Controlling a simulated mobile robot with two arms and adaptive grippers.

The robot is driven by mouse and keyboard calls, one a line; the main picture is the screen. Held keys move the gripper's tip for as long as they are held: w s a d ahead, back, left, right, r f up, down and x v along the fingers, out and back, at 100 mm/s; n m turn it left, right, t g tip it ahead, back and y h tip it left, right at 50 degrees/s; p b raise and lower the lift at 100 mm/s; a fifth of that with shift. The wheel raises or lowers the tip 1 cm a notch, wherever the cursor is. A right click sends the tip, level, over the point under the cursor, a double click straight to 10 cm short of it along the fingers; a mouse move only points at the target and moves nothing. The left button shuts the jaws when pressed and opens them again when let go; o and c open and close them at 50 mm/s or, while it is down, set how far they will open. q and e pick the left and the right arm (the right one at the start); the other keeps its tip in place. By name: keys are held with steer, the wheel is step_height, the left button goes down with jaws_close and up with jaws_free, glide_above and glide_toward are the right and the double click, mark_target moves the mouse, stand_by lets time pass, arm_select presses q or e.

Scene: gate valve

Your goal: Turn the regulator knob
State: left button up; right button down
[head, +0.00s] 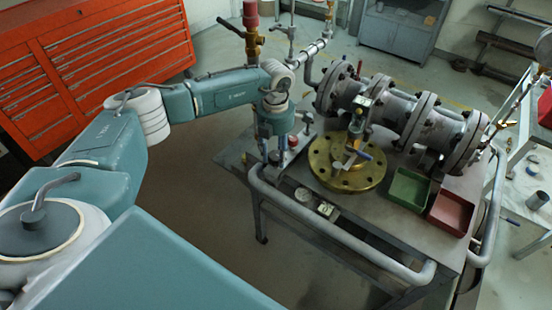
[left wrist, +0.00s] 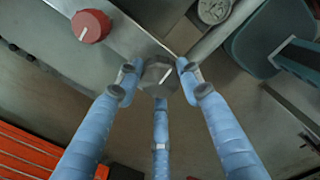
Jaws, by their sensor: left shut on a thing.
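A grey faceted knob (left wrist: 162,76) with a white pointer line is between the fingers of my left gripper (left wrist: 158,70) in the left wrist view. The fingers close on its sides from two sides and from below in the picture. In the head view my left gripper (head: 274,158) points down at the left edge of the workbench, and the grey knob is hidden or too small to tell there. A red round knob (left wrist: 91,26) with a white line sits to the upper left in the left wrist view, apart from the fingers. My right gripper is in neither view.
The bench (head: 405,222) has a curved grey rail (head: 340,238) along its front. A round gauge (left wrist: 213,10) is close by. A brass flange (head: 340,180), a flanged pipe valve (head: 400,118), a green tray (head: 409,190) and a red tray (head: 453,212) stand further right.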

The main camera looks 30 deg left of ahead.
mark_target(274, 154)
arm_select(q)
steer(key=m+b, duration=0.1)
steer(key=m, duration=0.1)
steer(key=m+b, duration=0.2)
steer(key=m, duration=0.1)
steer(key=shift+s+a+f+m+b, duration=0.1)
steer(key=shift+f+m+b, duration=0.15)
steer(key=shift+m+b, duration=0.05)
steer(key=shift+a+r+m+b, duration=0.15)
steer(key=shift+m+b, duration=1)
steer(key=shift+m, duration=1.15)
steer(key=o, duration=1.2)
steer(key=shift+r, duration=0.1)
steer(key=shift+c, duration=0.2)
steer(key=shift+r, duration=0.1)
steer(key=shift+r, duration=0.35)
step_height(274, 154, up, 11)
